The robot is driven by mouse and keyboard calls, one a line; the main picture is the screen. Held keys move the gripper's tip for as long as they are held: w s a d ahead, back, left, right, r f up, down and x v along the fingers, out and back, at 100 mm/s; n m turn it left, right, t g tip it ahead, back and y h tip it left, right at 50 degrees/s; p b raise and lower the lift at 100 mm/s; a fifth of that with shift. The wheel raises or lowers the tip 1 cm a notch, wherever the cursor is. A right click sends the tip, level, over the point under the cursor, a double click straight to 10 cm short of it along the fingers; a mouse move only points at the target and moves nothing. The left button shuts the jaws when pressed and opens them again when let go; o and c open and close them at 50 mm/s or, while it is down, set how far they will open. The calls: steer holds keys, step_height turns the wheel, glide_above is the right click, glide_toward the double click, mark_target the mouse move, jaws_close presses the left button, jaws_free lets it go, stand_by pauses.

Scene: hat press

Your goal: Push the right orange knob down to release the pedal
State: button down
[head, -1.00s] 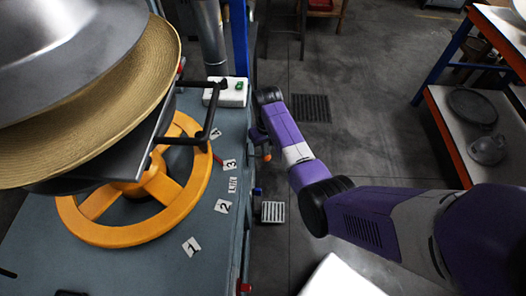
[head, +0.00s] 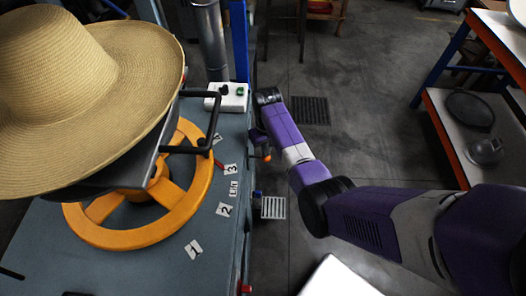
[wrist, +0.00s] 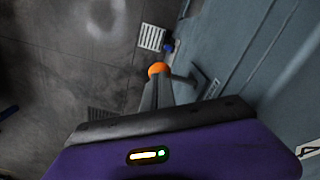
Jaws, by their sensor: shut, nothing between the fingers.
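The orange knob (head: 267,158) is at the right side of the press, below the table edge. In the wrist view the orange knob (wrist: 158,69) shows right at the tips of my gripper (wrist: 159,82), whose fingers are shut with nothing between them. They look to be touching the knob or very close to it; I cannot tell which. In the head view my gripper (head: 258,138) is partly hidden by its own wrist. A light slotted plate (head: 272,208), perhaps the pedal, is low beside the press; it also shows in the wrist view (wrist: 151,37).
A straw hat (head: 90,95) sits on the press above a yellow handwheel (head: 130,235). The blue-grey press table (head: 215,265) fills the left. A white control box (head: 232,98) stands at its far edge. Shelves (head: 465,130) stand right. Open floor lies between.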

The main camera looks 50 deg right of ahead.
steer(key=shift+r+p, duration=2.2)
steer(key=shift+r, duration=0.45)
steer(key=shift+w+f, duration=0.1)
steer(key=w+d+r+t+h, duration=0.3)
steer(key=w+d+r+t, duration=0.25)
steer(key=w, duration=0.25)
steer(key=s+a+r+n+t+b, duration=0.1)
steer(key=s+a+r+t, duration=0.35)
steer(key=s+a, duration=0.4)
steer(key=s+a+r+n+t+y+b, duration=0.1)
steer(key=s+a+r+t+b, duration=0.15)
steer(key=s+a+r, duration=0.55)
steer(key=s+a+r+n+t, duration=0.1)
steer(key=s+a+r+t, duration=0.25)
steer(key=s+a, duration=0.5)
steer(key=s+a+n+g+y+b, duration=0.1)
steer(key=s+a+y, duration=0.1)
steer(key=s, duration=1.2)
steer(key=shift+s+a+r+b, duration=0.35)
steer(key=shift+a+b, duration=0.05)
steer(key=shift+a, duration=0.1)
